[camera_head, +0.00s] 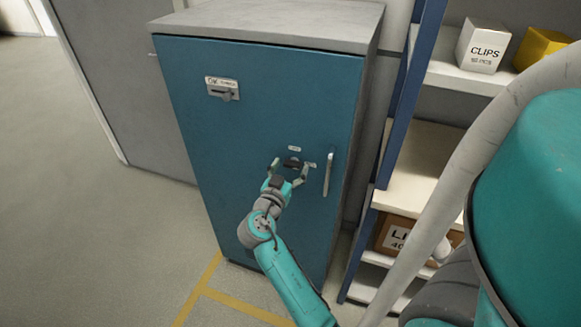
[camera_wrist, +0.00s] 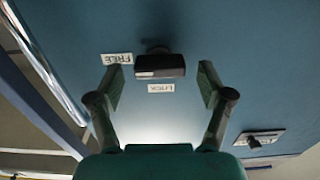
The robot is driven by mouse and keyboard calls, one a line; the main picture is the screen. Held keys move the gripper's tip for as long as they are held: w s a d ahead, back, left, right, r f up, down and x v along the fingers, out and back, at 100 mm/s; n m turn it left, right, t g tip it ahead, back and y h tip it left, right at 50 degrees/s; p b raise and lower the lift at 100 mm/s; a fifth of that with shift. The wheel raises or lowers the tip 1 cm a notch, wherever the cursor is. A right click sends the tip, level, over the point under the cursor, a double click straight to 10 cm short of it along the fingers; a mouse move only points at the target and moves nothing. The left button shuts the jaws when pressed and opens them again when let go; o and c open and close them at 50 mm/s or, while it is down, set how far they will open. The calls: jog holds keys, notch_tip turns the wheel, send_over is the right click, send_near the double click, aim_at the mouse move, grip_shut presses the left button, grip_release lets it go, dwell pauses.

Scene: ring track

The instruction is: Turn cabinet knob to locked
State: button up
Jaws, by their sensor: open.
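The cabinet knob (camera_head: 292,162) is a small dark bar-shaped knob on the blue cabinet door (camera_head: 240,125). In the wrist view the knob (camera_wrist: 160,66) lies crosswise, its long side in line with the FREE label (camera_wrist: 117,58), not with the LOCK label (camera_wrist: 160,88). In the head view the LOCK label (camera_head: 294,148) is above the knob and the FREE label is to its right. My gripper (camera_head: 289,170) is open in front of the knob. In the wrist view its fingers (camera_wrist: 160,82) stand on either side with gaps; contact is not visible.
A vertical door handle (camera_head: 328,174) is close to the right of my gripper. A labelled plate with a small lever (camera_head: 222,89) is at the door's upper left. Shelves with a CLIPS box (camera_head: 483,45) stand to the right. Floor at left (camera_head: 80,230) is clear.

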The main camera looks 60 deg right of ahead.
jog(key=shift+d, duration=0.35)
jog(key=c, duration=1.2)
jog(key=shift+o, duration=0.2)
